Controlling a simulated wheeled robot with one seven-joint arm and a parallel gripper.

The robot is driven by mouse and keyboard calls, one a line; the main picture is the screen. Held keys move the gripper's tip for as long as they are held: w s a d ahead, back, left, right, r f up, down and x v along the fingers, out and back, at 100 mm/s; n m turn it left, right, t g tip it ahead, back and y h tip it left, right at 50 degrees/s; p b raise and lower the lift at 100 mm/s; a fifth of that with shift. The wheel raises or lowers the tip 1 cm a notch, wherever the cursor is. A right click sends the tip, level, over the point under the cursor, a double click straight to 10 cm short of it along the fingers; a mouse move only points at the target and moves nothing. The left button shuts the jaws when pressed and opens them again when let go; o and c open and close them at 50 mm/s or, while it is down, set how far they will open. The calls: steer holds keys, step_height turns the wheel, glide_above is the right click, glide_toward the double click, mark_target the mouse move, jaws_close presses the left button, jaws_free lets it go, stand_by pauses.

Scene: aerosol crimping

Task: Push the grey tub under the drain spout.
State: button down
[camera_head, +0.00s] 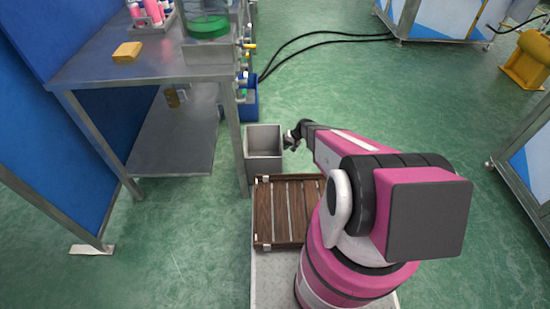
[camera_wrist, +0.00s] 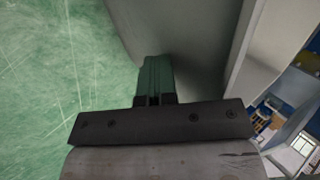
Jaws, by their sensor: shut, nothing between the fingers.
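The grey tub (camera_head: 264,167) is an open-topped square box standing at the right side of the metal table, close to the table's front right leg. My gripper (camera_head: 290,141) is at the tub's right side, low, with its fingers shut and empty. In the wrist view the shut fingers (camera_wrist: 154,75) point at the tub's grey wall (camera_wrist: 195,35), very near or against it; I cannot tell if they touch. Fittings with coloured handles line the table's right edge behind the tub; I cannot clearly tell which is the drain spout.
The metal table (camera_head: 90,68) holds a yellow sponge (camera_head: 127,52) and a clear vessel with green liquid (camera_head: 207,27). A blue bin (camera_head: 250,104) stands behind the tub. A brown slatted crate (camera_head: 265,215) is in front of it.

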steer(key=shift+a, duration=6.85)
steer(key=d, duration=3.5)
steer(key=shift+d, duration=0.1)
